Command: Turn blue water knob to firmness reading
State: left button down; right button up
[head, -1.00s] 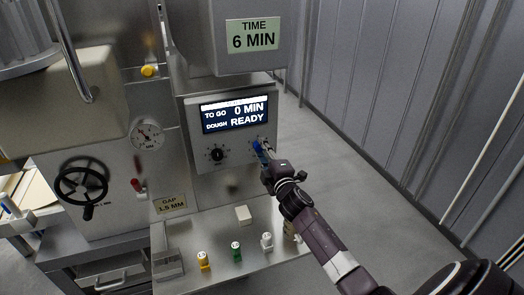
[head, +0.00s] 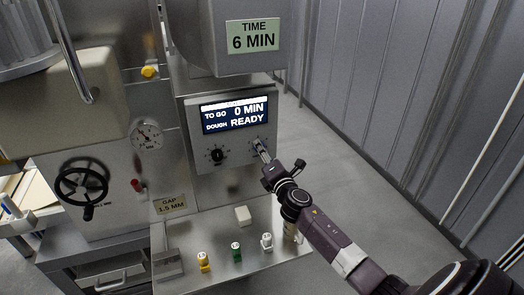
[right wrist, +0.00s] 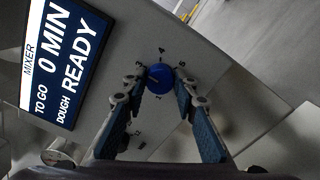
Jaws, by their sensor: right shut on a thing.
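The blue water knob (right wrist: 159,79) sits on the mixer's grey control panel, with small printed numbers around it. In the right wrist view it lies between the fingertips of my right gripper (right wrist: 158,84), which is shut on it. The knob bears a small dark mark; I cannot tell exactly which number it points at. In the head view my right gripper (head: 259,147) is at the right side of the panel and hides most of the knob. The screen (head: 234,114) reads "TO GO 0 MIN" and "DOUGH READY". My left gripper is not in view.
A black knob (head: 216,155) is left on the same panel. A "TIME 6 MIN" sign (head: 253,36) hangs above. Below, a steel shelf (head: 215,275) holds yellow, green and white small bottles and a pale block (head: 242,214). A handwheel (head: 82,188) and gauge (head: 147,136) are left.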

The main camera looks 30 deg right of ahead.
dwell(0.5)
jog(key=o, duration=1.2)
jog(key=shift+c, duration=0.2)
jog(key=v, duration=1.2)
